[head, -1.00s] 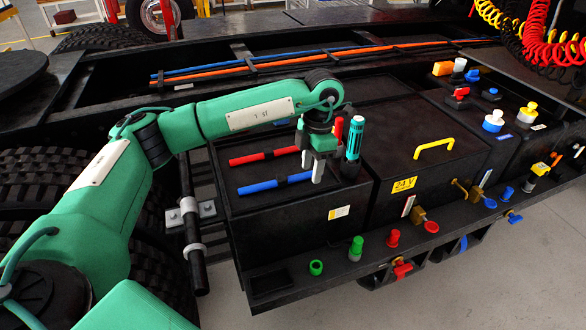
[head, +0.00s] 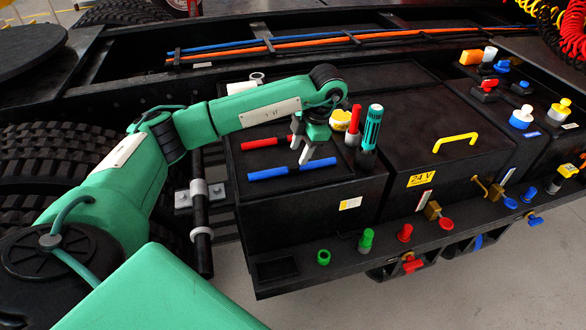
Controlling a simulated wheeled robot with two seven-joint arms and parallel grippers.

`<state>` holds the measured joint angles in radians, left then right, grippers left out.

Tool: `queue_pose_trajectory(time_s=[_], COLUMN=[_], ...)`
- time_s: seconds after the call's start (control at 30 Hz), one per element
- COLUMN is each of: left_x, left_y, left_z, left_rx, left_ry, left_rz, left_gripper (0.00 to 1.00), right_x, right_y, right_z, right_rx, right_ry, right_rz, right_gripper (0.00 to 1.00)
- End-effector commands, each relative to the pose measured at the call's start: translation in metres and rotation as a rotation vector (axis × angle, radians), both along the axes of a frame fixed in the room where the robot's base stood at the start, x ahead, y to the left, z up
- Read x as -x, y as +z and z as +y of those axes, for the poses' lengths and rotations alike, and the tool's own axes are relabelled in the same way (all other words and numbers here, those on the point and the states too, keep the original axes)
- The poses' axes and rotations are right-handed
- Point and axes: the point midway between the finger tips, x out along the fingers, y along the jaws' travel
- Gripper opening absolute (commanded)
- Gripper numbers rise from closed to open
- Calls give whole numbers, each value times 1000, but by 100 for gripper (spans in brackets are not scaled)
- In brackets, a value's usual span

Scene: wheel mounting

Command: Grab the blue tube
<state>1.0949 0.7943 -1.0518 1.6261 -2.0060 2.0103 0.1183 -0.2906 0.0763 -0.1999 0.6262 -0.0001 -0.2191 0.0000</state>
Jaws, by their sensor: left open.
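The blue tube (head: 268,174) lies flat on top of the left black box, with a dark band at its middle. A similar red tube (head: 258,143) lies just behind it, its right part near my gripper. My left gripper (head: 304,152) is open, with its grey fingers pointing down above the right half of the blue tube. The fingers look empty. I cannot tell from this one view how high the tips are above the tube. My right gripper is not in view.
Right of my left gripper stand an upright red-topped stick (head: 353,122) and a teal-and-black cylinder (head: 371,132), both close by. A yellow-topped part (head: 341,118) is behind the gripper. The black box (head: 300,205) has clear room at its front. A yellow handle (head: 455,142) is further right.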

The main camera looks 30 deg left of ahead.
Motion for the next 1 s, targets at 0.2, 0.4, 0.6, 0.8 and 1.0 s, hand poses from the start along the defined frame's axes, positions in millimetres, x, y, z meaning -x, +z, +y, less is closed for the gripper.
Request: queue_pose_trajectory(time_s=[0.2, 0.4, 0.6, 0.8, 1.0], left_x=[1, 4, 6, 5, 6], left_y=[-8, -30, -52, -54, -54], left_z=[3, 11, 16, 16, 16], left_rx=[1, -1, 0, 0, 1], left_ry=[2, 1, 1, 1, 0], left_rz=[2, 4, 1, -1, 1], left_gripper=[42, 42, 42, 42, 11], right_x=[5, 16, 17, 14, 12], right_y=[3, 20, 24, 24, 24], right_z=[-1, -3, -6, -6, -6], right_rx=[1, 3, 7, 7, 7], right_ry=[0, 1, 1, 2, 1], right_rz=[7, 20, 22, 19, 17], right_gripper=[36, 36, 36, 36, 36])
